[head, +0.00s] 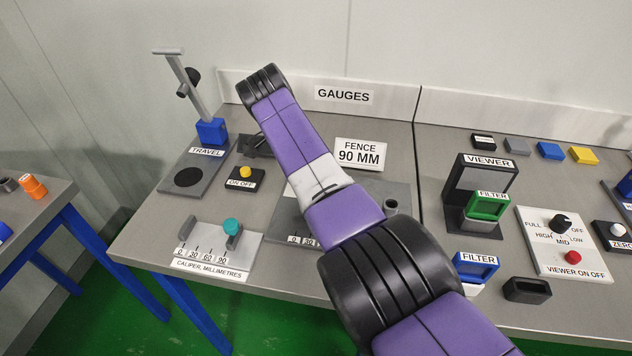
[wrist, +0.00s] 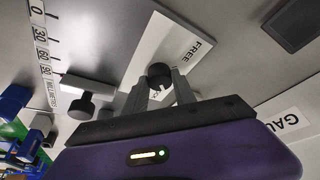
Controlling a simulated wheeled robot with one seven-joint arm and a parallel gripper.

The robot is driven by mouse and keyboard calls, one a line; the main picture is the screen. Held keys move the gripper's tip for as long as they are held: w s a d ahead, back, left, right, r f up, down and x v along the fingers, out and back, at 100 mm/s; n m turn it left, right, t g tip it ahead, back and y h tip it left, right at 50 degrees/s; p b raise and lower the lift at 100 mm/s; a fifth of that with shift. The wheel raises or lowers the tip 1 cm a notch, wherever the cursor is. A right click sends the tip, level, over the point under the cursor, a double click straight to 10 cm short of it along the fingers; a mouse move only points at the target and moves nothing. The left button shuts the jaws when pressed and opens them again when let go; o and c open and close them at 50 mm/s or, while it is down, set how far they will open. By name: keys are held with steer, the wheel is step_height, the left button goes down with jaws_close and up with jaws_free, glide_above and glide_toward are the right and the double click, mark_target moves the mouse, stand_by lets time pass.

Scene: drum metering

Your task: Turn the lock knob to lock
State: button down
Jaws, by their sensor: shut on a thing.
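The lock knob (wrist: 159,72) is a small black round knob on a white plate (wrist: 165,45) marked FREE in the wrist view. My gripper (wrist: 160,88) has one finger on each side of the knob and is shut on it. The knob's pointer and any LOCK mark cannot be made out. In the head view, my purple arm crosses the gauge bench and hides the lock knob and the fingers.
In the wrist view, another black knob (wrist: 86,103) stands near a millimetre scale (wrist: 42,45). In the head view, a FENCE 90 MM sign (head: 360,154), a caliper (head: 212,252), a travel gauge (head: 205,130) and a viewer (head: 483,175) stand around my arm.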

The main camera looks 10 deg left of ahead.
steer(key=shift+m+b, duration=0.35)
steer(key=shift+m, duration=0.05)
steer(key=c, duration=1)
jaws_free()
steer(key=shift+r, duration=0.1)
steer(key=v, duration=0.7)
steer(key=shift+w+a+r, duration=0.1)
steer(key=shift+a+r, duration=0.05)
steer(key=shift+r, duration=0.2)
